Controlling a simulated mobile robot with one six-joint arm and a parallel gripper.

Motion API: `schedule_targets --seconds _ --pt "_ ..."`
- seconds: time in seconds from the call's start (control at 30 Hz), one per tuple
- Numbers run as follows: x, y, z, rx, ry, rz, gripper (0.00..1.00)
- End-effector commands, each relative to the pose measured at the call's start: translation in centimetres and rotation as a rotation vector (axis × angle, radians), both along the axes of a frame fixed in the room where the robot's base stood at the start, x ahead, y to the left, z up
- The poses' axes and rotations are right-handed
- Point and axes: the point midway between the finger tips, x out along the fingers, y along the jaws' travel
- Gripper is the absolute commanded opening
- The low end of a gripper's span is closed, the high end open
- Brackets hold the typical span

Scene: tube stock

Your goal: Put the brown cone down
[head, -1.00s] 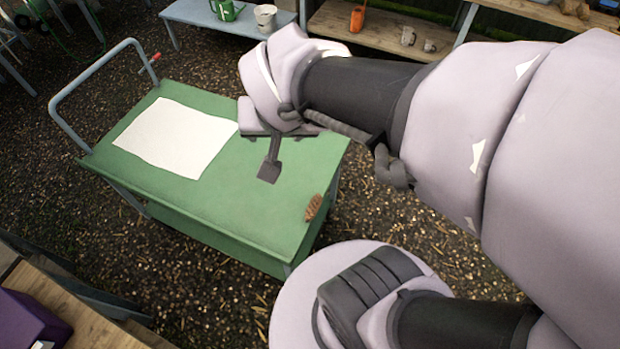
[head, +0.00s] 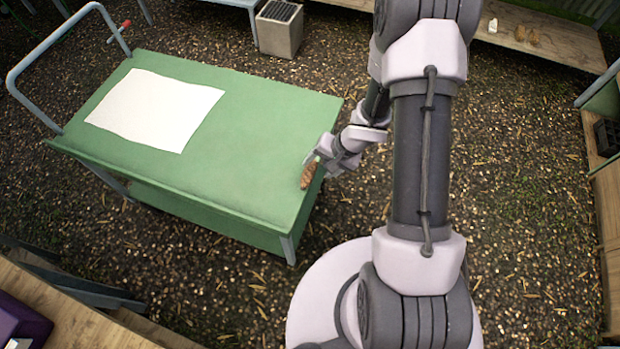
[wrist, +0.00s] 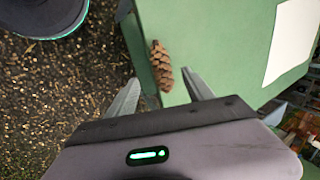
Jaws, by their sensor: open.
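The brown cone (head: 308,175) lies on the green cart top (head: 255,160), close to the edge nearest my arm. It also shows in the wrist view (wrist: 161,66), on the green surface just beyond and between my fingertips. My gripper (head: 313,160) is at the cone in the head view, partly hidden by my own wrist. In the wrist view my gripper (wrist: 165,85) has its two fingers spread, one on each side of the cone with gaps between. Whether a finger touches the cone cannot be told.
A white sheet (head: 157,110) lies flat on the far left of the cart top. The cart's grey handle (head: 62,50) rises at the left. The middle of the cart top is clear.

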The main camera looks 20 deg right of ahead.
Motion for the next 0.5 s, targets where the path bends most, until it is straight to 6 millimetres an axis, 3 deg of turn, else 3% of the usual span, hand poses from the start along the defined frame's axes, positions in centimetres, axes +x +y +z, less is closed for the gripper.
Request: schedule_targets --seconds 0.17,0.4,0.5 --pt "0.5 0.5 -1.6 -0.001 -0.001 0.001 0.61" --pt "1.8 1.9 -5.8 0.0 -0.001 0.002 0.61" --pt "1.9 2.1 -5.7 -0.001 -0.001 0.0 0.61"
